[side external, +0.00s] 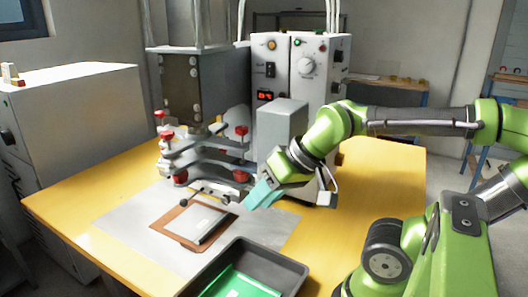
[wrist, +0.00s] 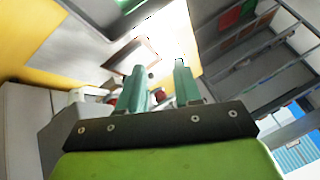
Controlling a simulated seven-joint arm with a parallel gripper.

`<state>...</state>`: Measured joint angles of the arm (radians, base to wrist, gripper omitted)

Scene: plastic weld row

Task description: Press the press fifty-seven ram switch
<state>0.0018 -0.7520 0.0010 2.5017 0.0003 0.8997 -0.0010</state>
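The press (side external: 190,95) stands at the back of the yellow table, with red knobs on its lower clamps. I cannot read any label, so which control is the ram switch is unclear. My gripper (side external: 258,195) is right of the press's lower part, low over the table and well below those controls. In the wrist view its two teal fingers (wrist: 160,72) stand apart with nothing held between them.
A second cabinet (side external: 306,90) has a round dial and small buttons. A grey box (side external: 282,125) stands just behind my gripper. A brown-framed plate (side external: 194,222) lies on a grey sheet. A dark tray (side external: 291,272) with a green item is in front. The table's right side is clear.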

